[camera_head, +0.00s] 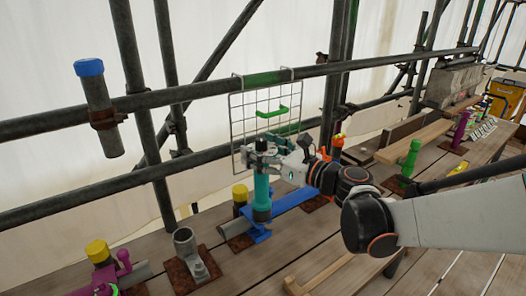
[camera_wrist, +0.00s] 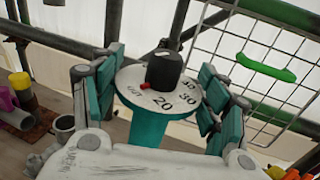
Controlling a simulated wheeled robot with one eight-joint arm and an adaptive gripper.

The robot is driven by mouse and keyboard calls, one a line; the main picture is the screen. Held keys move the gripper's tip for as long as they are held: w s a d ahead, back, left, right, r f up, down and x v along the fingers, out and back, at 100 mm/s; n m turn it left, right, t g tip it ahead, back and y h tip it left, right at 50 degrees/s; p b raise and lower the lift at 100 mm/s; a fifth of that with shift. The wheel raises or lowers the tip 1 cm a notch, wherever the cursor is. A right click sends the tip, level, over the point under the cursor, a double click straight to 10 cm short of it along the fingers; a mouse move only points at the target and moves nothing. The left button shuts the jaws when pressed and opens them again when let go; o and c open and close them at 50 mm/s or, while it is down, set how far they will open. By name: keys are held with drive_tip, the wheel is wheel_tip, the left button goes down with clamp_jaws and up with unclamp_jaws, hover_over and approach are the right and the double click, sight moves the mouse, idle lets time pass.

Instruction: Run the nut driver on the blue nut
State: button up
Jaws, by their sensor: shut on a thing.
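My gripper (camera_head: 264,158) is shut on the upper part of the nut driver (camera_head: 262,190), an upright teal tool with a black knob on top. In the wrist view my gripper (camera_wrist: 160,98) has a finger on each side of the driver. Its white dial (camera_wrist: 162,102) shows numbers including 20 and 30, with a red mark beside the knob. The driver's dark lower end stands at the blue bracket (camera_head: 290,202) on the planks. The blue nut cannot be made out; the driver's lower end may cover it. I cannot tell whether they touch.
A wire grid panel (camera_head: 237,120) with a green handle (camera_head: 272,112) hangs behind my gripper. Scaffold tubes cross behind. A grey pipe fitting (camera_head: 185,247) and yellow-capped parts (camera_head: 97,251) stand left. A green part (camera_head: 410,158) stands right. A wooden frame (camera_head: 318,277) lies in front.

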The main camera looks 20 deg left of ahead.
sight(262, 139)
drive_tip(key=shift+r+p, duration=1.9)
drive_tip(key=shift+r, duration=1.1)
drive_tip(key=shift+w+f, duration=0.1)
